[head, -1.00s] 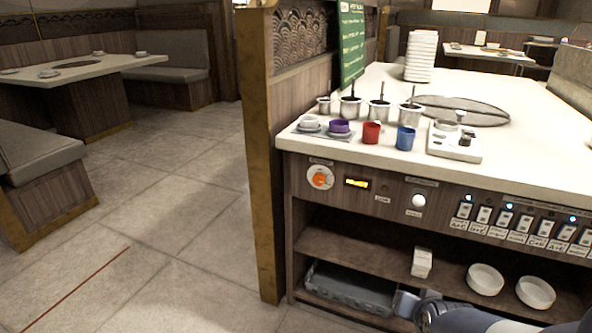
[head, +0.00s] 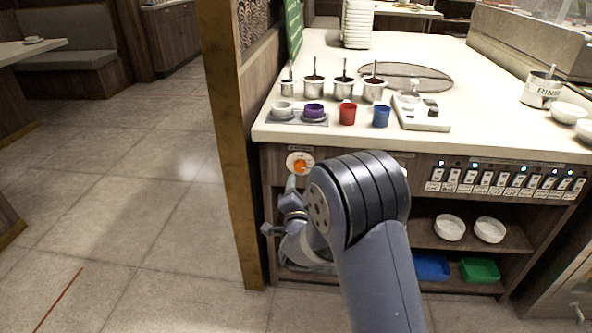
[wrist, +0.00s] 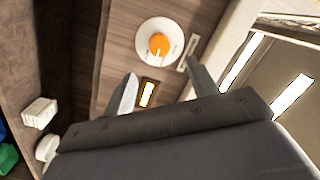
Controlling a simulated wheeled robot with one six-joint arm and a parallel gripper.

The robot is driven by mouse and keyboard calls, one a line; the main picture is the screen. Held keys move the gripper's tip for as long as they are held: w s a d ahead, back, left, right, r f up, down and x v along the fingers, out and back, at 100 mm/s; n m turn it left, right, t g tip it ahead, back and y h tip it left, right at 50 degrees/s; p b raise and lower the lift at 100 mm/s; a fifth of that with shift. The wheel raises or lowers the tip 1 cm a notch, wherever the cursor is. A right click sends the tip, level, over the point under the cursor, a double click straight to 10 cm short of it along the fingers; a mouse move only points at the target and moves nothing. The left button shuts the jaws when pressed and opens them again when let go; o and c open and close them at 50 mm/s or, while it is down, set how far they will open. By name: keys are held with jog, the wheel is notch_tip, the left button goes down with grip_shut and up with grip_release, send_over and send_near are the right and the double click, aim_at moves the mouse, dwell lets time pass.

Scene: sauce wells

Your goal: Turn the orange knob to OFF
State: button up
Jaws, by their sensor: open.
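The orange knob (head: 300,166) sits on a round white dial on the wooden front panel, below the counter's left end. In the wrist view the knob (wrist: 159,44) has a pale pointer line on its lower side; the dial lettering is too small to read. My gripper (wrist: 161,68) is open and empty, with its fingers spread apart. Its fingertips appear just below the knob in that view, and I cannot tell whether either touches the dial. In the head view my wrist is just below the knob, and my arm hides part of the panel to its right.
A row of labelled switches (head: 505,179) runs along the panel to the right. Red (head: 347,114) and blue (head: 380,116) cups stand near the counter edge. A wooden partition (head: 232,150) stands close left.

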aim_at(300, 168)
jog(key=w, duration=0.9)
jog(key=shift+a+b, duration=0.25)
jog(key=shift+b, duration=0.15)
jog(key=c, duration=1)
